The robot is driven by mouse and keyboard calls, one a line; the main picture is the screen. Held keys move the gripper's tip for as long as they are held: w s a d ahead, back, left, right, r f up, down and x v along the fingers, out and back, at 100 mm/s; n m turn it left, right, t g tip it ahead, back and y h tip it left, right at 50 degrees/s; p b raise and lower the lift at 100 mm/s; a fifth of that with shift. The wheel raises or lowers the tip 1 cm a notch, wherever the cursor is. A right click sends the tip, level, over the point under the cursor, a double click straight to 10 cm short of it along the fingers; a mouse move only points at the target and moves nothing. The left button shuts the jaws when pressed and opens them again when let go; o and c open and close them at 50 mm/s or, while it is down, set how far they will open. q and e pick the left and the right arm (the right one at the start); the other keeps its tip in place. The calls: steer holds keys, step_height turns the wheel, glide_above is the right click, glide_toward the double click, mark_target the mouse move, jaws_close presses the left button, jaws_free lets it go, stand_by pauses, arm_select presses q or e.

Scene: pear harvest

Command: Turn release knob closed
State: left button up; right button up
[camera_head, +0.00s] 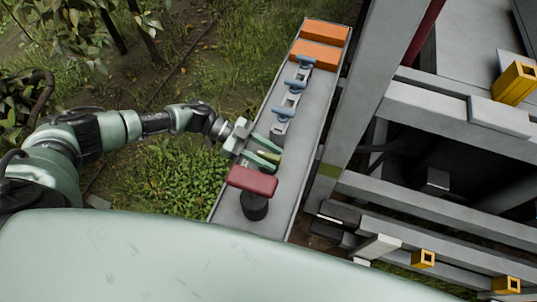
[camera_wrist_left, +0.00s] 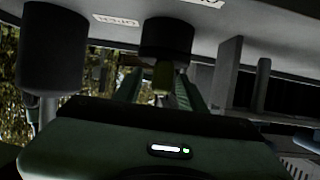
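The knob's olive-yellow grip (camera_wrist_left: 162,76) sits on a black cylinder (camera_wrist_left: 167,38) in the left wrist view. It stands on the grey panel (camera_head: 305,112), toward its near end. My left gripper (camera_head: 272,152) reaches in from the left with its green fingers on either side of the grip. In the wrist view (camera_wrist_left: 161,92), gaps show between the fingers and the grip, so the gripper looks open around it. A label reading OPEN (camera_wrist_left: 117,22) appears upside down beside the black cylinder. My right gripper is out of view.
A red bar (camera_head: 252,180) on a black base (camera_head: 254,206) stands just nearer than my left gripper. Several blue handles (camera_head: 283,113) and orange blocks (camera_head: 319,55) line the panel's far part. A grey metal post (camera_head: 358,100) rises along its right side.

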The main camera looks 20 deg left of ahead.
mark_target(261, 152)
arm_select(q)
steer(key=shift+a, duration=0.3)
steer(key=b+v, duration=0.2)
steer(key=v, duration=0.4)
steer(key=shift+a, duration=0.1)
steer(key=shift+a+r, duration=0.35)
steer(key=shift+a, duration=0.1)
